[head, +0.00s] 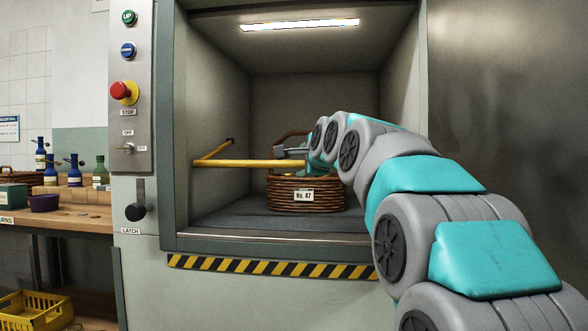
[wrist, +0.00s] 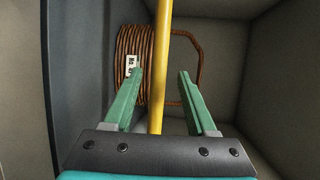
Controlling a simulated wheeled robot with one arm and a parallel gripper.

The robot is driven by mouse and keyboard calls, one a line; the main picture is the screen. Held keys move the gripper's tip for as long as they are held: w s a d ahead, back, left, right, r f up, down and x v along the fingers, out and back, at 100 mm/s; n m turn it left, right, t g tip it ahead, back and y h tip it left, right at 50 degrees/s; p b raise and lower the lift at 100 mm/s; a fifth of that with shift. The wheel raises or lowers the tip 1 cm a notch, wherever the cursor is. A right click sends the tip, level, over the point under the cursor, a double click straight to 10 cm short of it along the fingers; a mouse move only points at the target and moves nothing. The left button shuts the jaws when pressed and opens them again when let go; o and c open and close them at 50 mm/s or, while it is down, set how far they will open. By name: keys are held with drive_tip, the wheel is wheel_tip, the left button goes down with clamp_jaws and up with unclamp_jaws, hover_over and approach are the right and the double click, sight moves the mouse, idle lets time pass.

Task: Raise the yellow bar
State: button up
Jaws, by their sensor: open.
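The yellow bar (head: 245,163) runs level across the front of the open lift compartment, with a side arm angling back at its left end. Its right part is hidden behind my arm and gripper. In the wrist view the bar (wrist: 162,40) passes lengthwise between the two green fingers. My gripper (wrist: 160,74) is open, with a finger on each side of the bar and visible gaps between. In the head view my gripper (head: 291,153) is at the bar's right part, mostly hidden by my arm.
A wicker basket (head: 290,200) labelled No. 47 stands on the compartment floor (head: 235,219) behind and below the bar. A control panel (head: 131,70) with buttons and a black latch handle (head: 136,208) are at left. Bottles (head: 52,168) stand on a wooden bench (head: 75,217).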

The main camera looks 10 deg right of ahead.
drive_tip(key=w+f, duration=0.1)
drive_tip(key=w, duration=0.6)
drive_tip(key=shift+a+f, duration=0.2)
drive_tip(key=shift+a, duration=0.1)
drive_tip(key=shift+c, duration=0.3)
clamp_jaws()
idle(0.9)
